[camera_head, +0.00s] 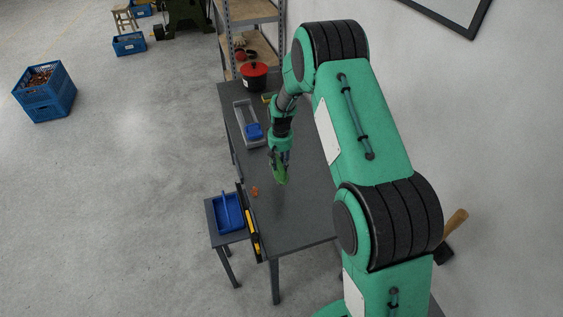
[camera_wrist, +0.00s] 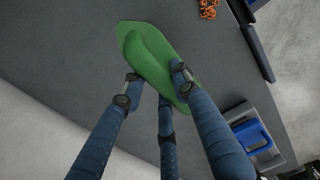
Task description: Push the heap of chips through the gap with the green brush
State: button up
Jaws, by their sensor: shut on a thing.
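The green brush (camera_head: 280,176) is held in my gripper (camera_head: 279,160) above the dark table, bristle side not clearly visible. In the wrist view the brush (camera_wrist: 143,50) shows its green oval top, with the fingers of my gripper (camera_wrist: 157,80) closed around its near part. The heap of orange-brown chips (camera_head: 255,191) lies on the table to the left of the brush and a little nearer, apart from it. The chips also show at the top of the wrist view (camera_wrist: 208,9). A dark rail (camera_head: 240,197) runs along the table's left edge by the chips; the gap is not clear.
A yellow bar (camera_head: 252,234) lies along the left edge. A blue pan (camera_head: 228,212) stands on a low stool beside the table. A grey tray with a blue item (camera_head: 254,131) and a black pot with a red lid (camera_head: 254,76) stand farther back. The table's near part is clear.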

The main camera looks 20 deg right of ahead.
jog(key=shift+s+a, duration=0.15)
jog(key=shift+s, duration=0.1)
jog(key=shift+f, duration=0.15)
jog(key=shift+f+b, duration=1.3)
jog(key=shift+f, duration=2.55)
jog(key=shift+a+r, duration=0.15)
jog(key=shift+a, duration=0.15)
grip_shut()
jog(key=shift+a+f, duration=0.25)
jog(key=shift+a, duration=0.4)
jog(key=shift+a+p, duration=0.85)
jog(key=shift+a, duration=4.35)
jog(key=shift+a+r, duration=0.15)
jog(key=shift+r, duration=0.05)
notch_tip(320, 180, up, 8)
jog(key=p, duration=0.2)
jog(key=shift+d+f, duration=0.2)
jog(key=shift+f, duration=0.05)
